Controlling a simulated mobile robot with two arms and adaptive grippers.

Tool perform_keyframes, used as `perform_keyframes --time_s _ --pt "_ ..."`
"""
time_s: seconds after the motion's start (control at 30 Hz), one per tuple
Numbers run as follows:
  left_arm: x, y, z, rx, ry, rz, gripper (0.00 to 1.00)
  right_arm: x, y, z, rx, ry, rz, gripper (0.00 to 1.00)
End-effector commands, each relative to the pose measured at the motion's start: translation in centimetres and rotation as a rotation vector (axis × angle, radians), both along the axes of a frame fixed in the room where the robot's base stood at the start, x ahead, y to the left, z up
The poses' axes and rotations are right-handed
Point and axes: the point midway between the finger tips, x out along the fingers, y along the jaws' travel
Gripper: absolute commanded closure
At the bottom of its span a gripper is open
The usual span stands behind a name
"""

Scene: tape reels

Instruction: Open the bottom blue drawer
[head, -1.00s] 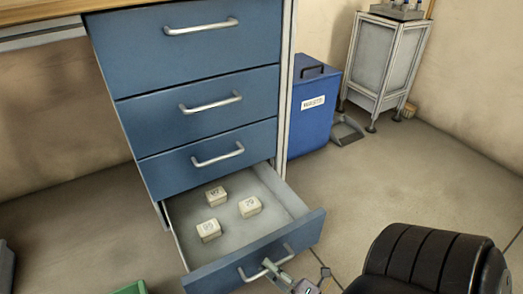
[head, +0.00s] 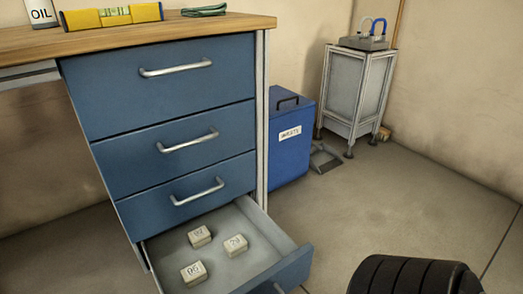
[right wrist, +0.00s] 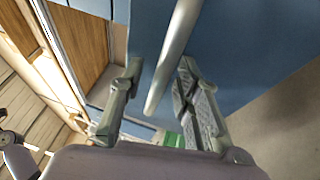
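The bottom blue drawer (head: 290,270) is pulled well out of the cabinet in the head view, with several small numbered pale blocks inside, such as one block (head: 194,272). Its handle (head: 278,289) is mostly cut off by the picture's lower edge. In the right wrist view, a metal handle bar (right wrist: 172,60) runs between the spread fingers of my right gripper (right wrist: 162,98). The fingers stand apart with gaps beside the bar; I cannot tell whether either one touches it. My left gripper is in neither view.
Three upper blue drawers (head: 160,85) are shut. A blue lidded bin (head: 290,145) stands right of the cabinet, near a grey stand (head: 352,95). Open floor (head: 400,205) lies to the right. A green thing (right wrist: 174,139) shows low between the fingers.

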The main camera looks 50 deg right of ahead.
Motion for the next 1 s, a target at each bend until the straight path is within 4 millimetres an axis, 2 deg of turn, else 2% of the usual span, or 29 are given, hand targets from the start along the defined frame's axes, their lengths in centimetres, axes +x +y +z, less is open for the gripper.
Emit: perform_keyframes --time_s 0.23,0.37,0.47,0.8,1.0 --pt "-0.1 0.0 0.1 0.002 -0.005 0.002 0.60 0.0 0.0 0.0 -0.001 0.000 0.000 0.69" --pt "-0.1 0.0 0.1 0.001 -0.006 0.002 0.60 -0.8 -0.1 -0.2 0.000 0.002 0.000 0.69" --pt "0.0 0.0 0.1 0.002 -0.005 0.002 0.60 -2.3 -0.4 -0.5 -0.001 0.004 0.000 0.69" --pt "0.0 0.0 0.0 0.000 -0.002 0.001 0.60 -9.1 -1.5 -1.8 0.000 0.004 -0.001 0.69" --pt "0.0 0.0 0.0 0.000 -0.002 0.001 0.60 -11.3 -1.9 -2.1 0.000 0.001 0.000 0.69"
